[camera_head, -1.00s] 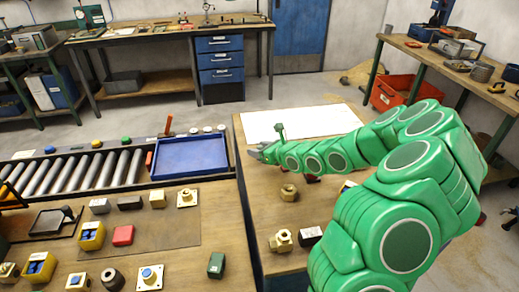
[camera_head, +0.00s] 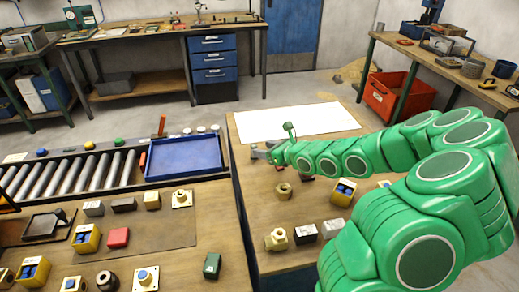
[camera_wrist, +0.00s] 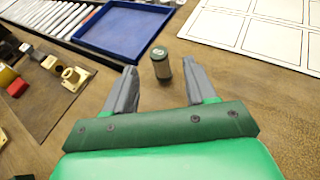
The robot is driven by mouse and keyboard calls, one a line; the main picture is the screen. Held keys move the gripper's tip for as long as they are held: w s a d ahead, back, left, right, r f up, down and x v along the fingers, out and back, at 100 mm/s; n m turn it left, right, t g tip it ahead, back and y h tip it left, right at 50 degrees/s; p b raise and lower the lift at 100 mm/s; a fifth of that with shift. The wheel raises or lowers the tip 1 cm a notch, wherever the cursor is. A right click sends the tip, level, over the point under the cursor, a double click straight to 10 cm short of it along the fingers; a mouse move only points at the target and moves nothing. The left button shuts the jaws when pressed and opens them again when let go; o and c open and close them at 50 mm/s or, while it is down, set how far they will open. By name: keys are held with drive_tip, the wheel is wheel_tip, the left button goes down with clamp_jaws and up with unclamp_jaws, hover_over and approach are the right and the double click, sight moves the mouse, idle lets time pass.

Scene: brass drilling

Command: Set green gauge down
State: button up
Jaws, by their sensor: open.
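The green gauge (camera_wrist: 161,63), a small dark green cylinder with a pale top mark, stands upright on the wooden bench (camera_wrist: 240,85) in the wrist view. My gripper (camera_wrist: 159,72) is open, with one grey finger on each side of the gauge. Gaps show between the gauge and both fingers. In the head view my gripper (camera_head: 262,152) is low over the right bench (camera_head: 243,185), close to its left edge. I cannot make out the gauge clearly there.
A white sheet (camera_head: 300,120) with marked rectangles lies behind the gripper. A blue tray (camera_head: 185,156) is to the left, beside the roller conveyor (camera_head: 75,174). A brass fitting (camera_head: 283,189) and a blue-and-yellow part (camera_head: 343,191) stand nearer on the right bench.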

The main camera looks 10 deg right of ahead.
drive_tip(key=shift+v, duration=2.8)
